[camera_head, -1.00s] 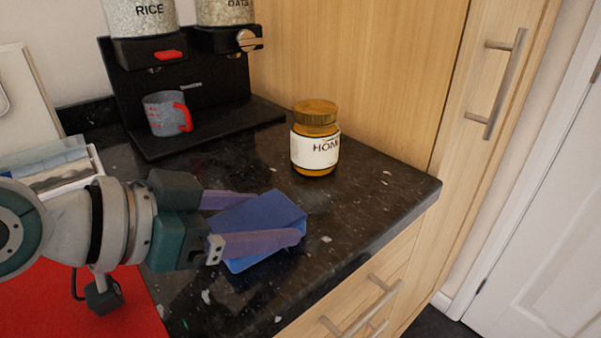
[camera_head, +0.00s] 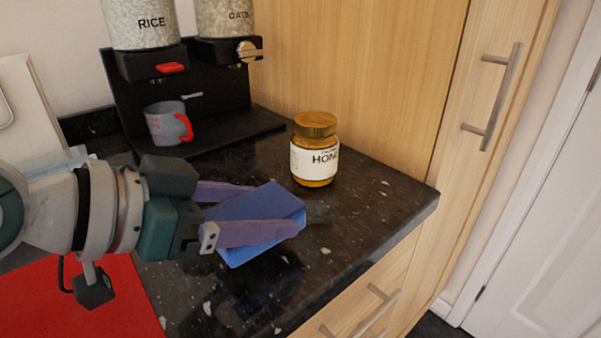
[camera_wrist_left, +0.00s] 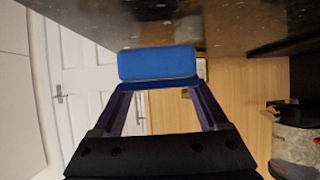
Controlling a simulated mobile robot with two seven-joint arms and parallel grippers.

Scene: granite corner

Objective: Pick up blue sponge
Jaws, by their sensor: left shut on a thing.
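The blue sponge (camera_head: 262,205) is between the two purple fingers of my left gripper (camera_head: 262,213) in the head view, over the dark granite counter. The gripper is shut on it. The sponge is tilted and its near side is partly hidden by the near finger. In the left wrist view the sponge (camera_wrist_left: 158,64) spans the fingertips of the left gripper (camera_wrist_left: 158,92). The counter's surface appears at the top of that view, apart from most of the sponge. My right gripper is not in view.
A honey jar (camera_head: 314,150) stands just behind and right of the sponge. A grey mug with a red handle (camera_head: 168,124) stands on the black dispenser stand (camera_head: 215,133). A red mat (camera_head: 85,305) lies front left. The counter's edge (camera_head: 375,255) is at the right.

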